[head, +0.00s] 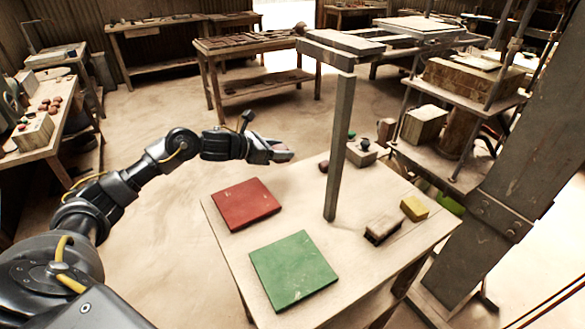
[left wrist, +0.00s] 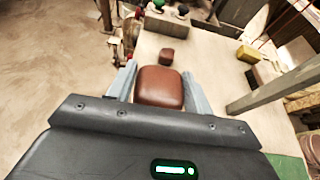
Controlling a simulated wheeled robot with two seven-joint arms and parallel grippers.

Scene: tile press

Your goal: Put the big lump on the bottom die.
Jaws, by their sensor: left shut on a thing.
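My left gripper (head: 282,154) is shut on the big brown lump (left wrist: 160,86), which sits between its two grey fingers in the left wrist view. In the head view the gripper hangs over the far left part of the table, beyond the red mat, and mostly hides the lump. A smaller brown lump (left wrist: 166,56) lies on the table past the held one; it also shows in the head view (head: 324,166). I cannot make out the bottom die for certain. My right gripper is not in view.
A red mat (head: 245,204) and a green mat (head: 293,270) lie on the wooden table (head: 355,275). A tall grey post (head: 340,150) rises from the table.

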